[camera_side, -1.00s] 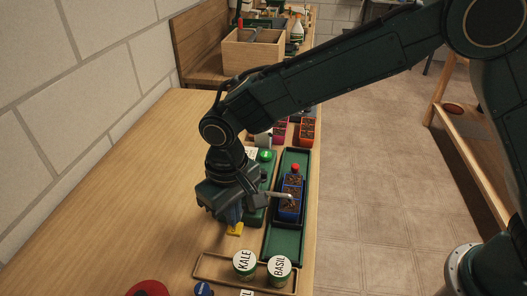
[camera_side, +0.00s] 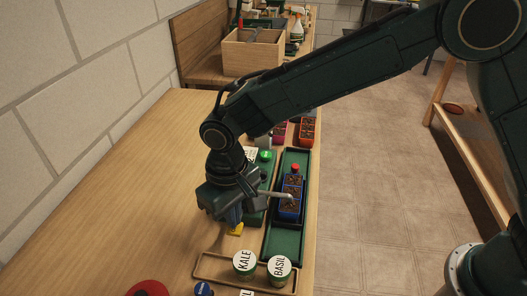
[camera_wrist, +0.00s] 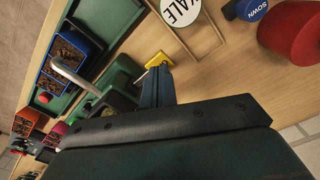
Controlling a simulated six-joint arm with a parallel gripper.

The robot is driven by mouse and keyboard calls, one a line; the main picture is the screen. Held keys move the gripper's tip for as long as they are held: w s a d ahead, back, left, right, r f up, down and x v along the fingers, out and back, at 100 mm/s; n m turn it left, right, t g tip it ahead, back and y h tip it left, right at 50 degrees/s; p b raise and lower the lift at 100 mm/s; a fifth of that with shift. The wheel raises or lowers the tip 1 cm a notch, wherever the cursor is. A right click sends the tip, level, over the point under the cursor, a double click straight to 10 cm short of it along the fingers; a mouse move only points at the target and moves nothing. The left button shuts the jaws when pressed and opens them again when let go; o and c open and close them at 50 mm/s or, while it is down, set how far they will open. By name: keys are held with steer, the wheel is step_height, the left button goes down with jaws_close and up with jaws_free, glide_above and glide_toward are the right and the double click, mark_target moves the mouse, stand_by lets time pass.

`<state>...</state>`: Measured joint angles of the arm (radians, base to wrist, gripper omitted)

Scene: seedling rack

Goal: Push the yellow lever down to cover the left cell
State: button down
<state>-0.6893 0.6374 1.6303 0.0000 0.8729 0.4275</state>
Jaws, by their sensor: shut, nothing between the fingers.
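The yellow lever (camera_side: 236,229) shows just below my gripper's fingertips in the side view. In the wrist view the yellow lever (camera_wrist: 158,60) shows right at the tips of my blue fingers. My gripper (camera_wrist: 156,75) is shut with nothing in it, and it touches or nearly touches the lever; I cannot tell which. A blue tray of soil cells (camera_side: 290,198) sits in the long green tray (camera_side: 284,245), with a grey bar reaching over it. The tray of cells also shows in the wrist view (camera_wrist: 70,52). The arm hides most of the green device behind the lever.
A wooden tray (camera_side: 212,266) holds the KALE jar (camera_side: 244,262) and the BASIL jar (camera_side: 279,267) in front. A red round object (camera_side: 148,289) and a blue SOWN cap (camera_side: 204,289) lie near the front edge. The table's left side is clear.

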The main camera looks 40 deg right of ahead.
steer(key=shift+f, duration=1.25)
steer(key=shift+r, duration=3.75)
steer(key=shift+r, duration=0.1)
steer(key=shift+d+r, duration=0.2)
steer(key=shift+d, duration=0.05)
steer(key=s+d+r+m+t+y, duration=0.1)
steer(key=s+d+r, duration=0.2)
steer(key=d+r, duration=0.45)
steer(key=s+d+r+t, duration=0.25)
steer(key=d+r, duration=0.25)
steer(key=d, duration=0.6)
steer(key=s+d+m+t+h, duration=0.1)
steer(key=s+d+m+t, duration=0.1)
steer(key=s+d, duration=1)
steer(key=s, duration=0.3)
steer(key=shift+s+d+r, duration=0.15)
steer(key=shift+d+r, duration=0.1)
steer(key=shift+d, duration=0.15)
